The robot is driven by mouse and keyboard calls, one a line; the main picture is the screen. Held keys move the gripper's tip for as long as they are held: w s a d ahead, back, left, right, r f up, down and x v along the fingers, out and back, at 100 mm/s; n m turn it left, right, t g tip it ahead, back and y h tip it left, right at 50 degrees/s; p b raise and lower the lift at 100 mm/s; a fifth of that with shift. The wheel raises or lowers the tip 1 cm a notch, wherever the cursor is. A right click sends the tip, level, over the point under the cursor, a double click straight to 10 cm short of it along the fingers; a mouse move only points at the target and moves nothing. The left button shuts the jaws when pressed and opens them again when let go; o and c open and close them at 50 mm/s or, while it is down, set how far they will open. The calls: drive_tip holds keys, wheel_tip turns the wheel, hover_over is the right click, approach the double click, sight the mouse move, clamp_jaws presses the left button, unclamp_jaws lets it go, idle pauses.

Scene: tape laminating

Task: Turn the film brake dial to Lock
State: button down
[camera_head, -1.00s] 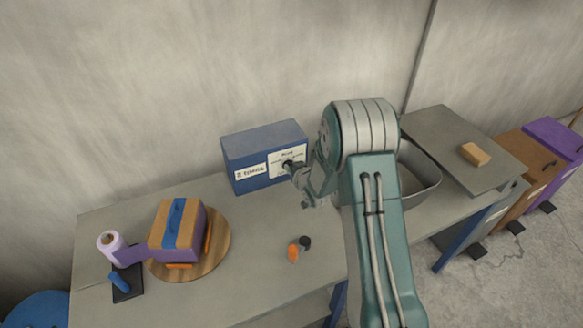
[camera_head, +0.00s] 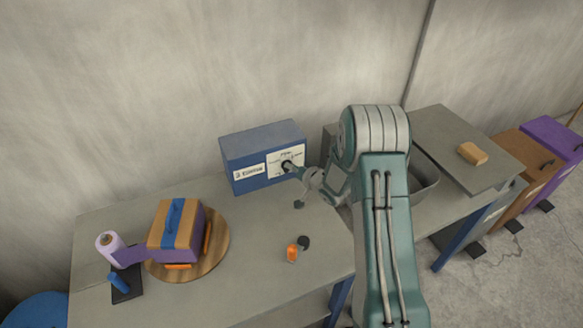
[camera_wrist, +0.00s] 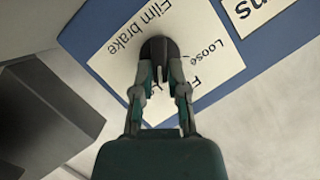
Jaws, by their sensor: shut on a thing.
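The film brake dial (camera_wrist: 158,50) is a dark round knob on a white label plate (camera_wrist: 105,49) reading "Film brake", with "Loose" printed beside the knob. The plate is on the front of a blue box (camera_head: 245,150) at the back of the table. My gripper (camera_wrist: 160,68) is shut on the dial, one finger on each side. In the head view my gripper (camera_head: 291,167) reaches the plate from the right. Part of the lettering is hidden behind my fingers, and I cannot read the dial's pointer.
A box wrapped with purple film (camera_head: 178,232) sits on a round wooden board (camera_head: 219,248). A film roll (camera_head: 110,243) stands to its left. A small orange item (camera_head: 292,253) lies on the table (camera_head: 250,285) below my gripper. A grey raised plate (camera_head: 440,130) is at right.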

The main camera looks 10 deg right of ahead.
drive_tip(key=shift+d+f+m+y, duration=0.2)
drive_tip(key=shift+m+y, duration=0.3)
drive_tip(key=shift+m, duration=0.5)
drive_tip(key=c, duration=0.7)
unclamp_jaws()
drive_tip(key=shift+w, duration=0.1)
drive_tip(key=shift+o, duration=0.2)
drive_tip(key=shift+d, duration=0.1)
drive_tip(key=v, duration=1.2)
drive_tip(key=shift+f, duration=0.2)
